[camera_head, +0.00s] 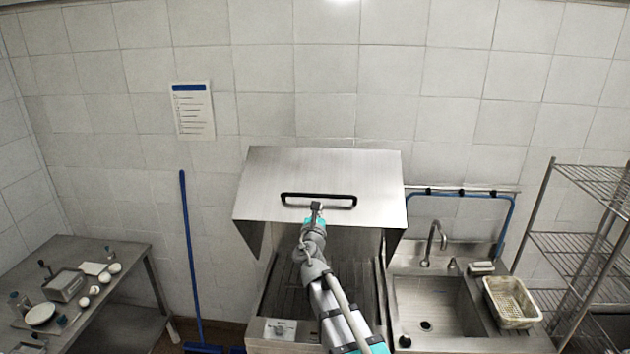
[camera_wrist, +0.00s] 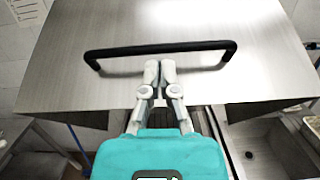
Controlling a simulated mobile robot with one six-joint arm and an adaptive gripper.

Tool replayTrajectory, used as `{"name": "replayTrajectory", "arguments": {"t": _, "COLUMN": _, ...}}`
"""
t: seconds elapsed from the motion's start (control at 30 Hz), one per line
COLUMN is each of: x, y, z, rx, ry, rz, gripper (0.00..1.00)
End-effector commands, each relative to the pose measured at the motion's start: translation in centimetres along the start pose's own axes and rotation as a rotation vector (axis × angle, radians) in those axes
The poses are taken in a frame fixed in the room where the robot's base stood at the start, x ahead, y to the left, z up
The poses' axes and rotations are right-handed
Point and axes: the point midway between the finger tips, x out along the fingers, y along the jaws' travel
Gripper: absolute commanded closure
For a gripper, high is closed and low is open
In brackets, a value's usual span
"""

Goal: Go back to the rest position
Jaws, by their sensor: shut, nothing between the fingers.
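My gripper (camera_head: 316,208) is at the front of a steel hood (camera_head: 330,168), just below its black handle (camera_head: 318,199). In the wrist view my gripper (camera_wrist: 160,66) has its fingers together with nothing between them. The handle (camera_wrist: 160,49) passes just beyond the fingertips there; I cannot tell whether they touch it. The hood (camera_wrist: 190,22) is raised, with a dark opening under it. My arm reaches up in front of the machine and hides part of its inside.
A wire rack (camera_head: 585,250) is at the far right. A steel table (camera_head: 125,262) with dishes is at the left. A blue-handled squeegee (camera_head: 190,255) leans on the wall.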

Motion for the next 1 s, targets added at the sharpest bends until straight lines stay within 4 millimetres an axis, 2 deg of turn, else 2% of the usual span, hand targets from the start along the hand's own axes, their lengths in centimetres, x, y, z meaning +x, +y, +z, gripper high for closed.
{"name": "replayTrajectory", "arguments": {"t": 0.17, "x": -0.7, "y": -3.0, "z": -2.1, "rx": 0.147, "ry": 0.017, "rz": -0.089, "gripper": 1.0}}
{"name": "replayTrajectory", "arguments": {"t": 0.27, "x": -1.4, "y": -5.5, "z": -3.9, "rx": 0.286, "ry": 0.03, "rz": -0.174, "gripper": 1.0}}
{"name": "replayTrajectory", "arguments": {"t": 0.47, "x": -3.8, "y": -11.6, "z": -8.9, "rx": 0.628, "ry": 0.058, "rz": -0.402, "gripper": 1.0}}
{"name": "replayTrajectory", "arguments": {"t": 0.7, "x": -8.2, "y": -17.9, "z": -16.0, "rx": 1.026, "ry": 0.077, "rz": -0.717, "gripper": 1.0}}
{"name": "replayTrajectory", "arguments": {"t": 0.9, "x": -12.8, "y": -21.3, "z": -22.3, "rx": 1.323, "ry": 0.083, "rz": -1.001, "gripper": 1.0}}
{"name": "replayTrajectory", "arguments": {"t": 1.0, "x": -15.4, "y": -22.4, "z": -25.4, "rx": 1.458, "ry": 0.082, "rz": -1.154, "gripper": 1.0}}
